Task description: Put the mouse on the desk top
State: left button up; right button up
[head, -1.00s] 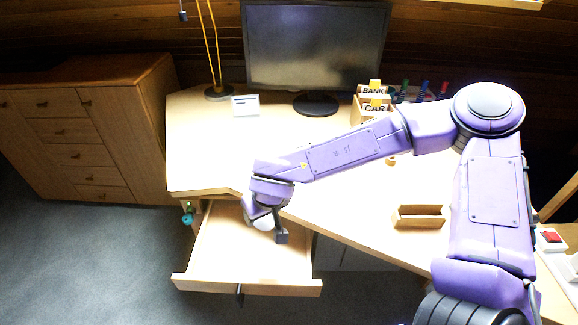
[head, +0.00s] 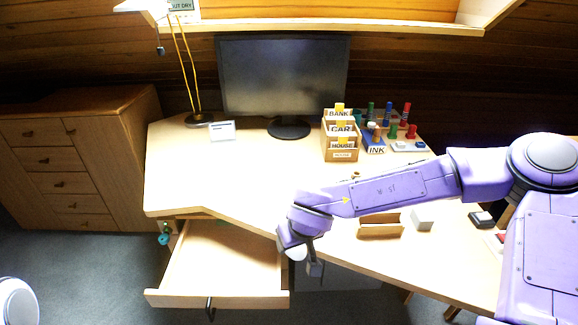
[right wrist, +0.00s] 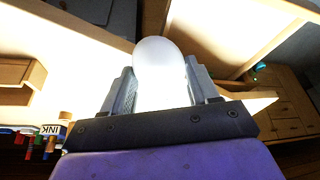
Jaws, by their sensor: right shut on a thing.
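The white mouse (right wrist: 160,72) sits between the two fingers of my right gripper (right wrist: 161,88) in the right wrist view. In the head view my right gripper (head: 302,258) is shut on the mouse (head: 297,253), mostly hidden by the fingers. It is to the right of the open drawer (head: 218,297), by the desk's front edge. The desk top (head: 190,175) is pale wood with a wide bare area at the left and middle. My left gripper is not in view.
A monitor (head: 284,80), lamp (head: 197,118) and white card (head: 222,131) stand at the back. A labelled wooden organiser (head: 342,155), ink box (head: 375,145) and stamps are behind my right arm. A small wooden tray (head: 380,230) lies near the front edge. The drawer looks empty.

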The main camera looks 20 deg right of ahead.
aim_at(229, 182)
jog(key=i, duration=0.95)
jog(key=u, duration=0.5)
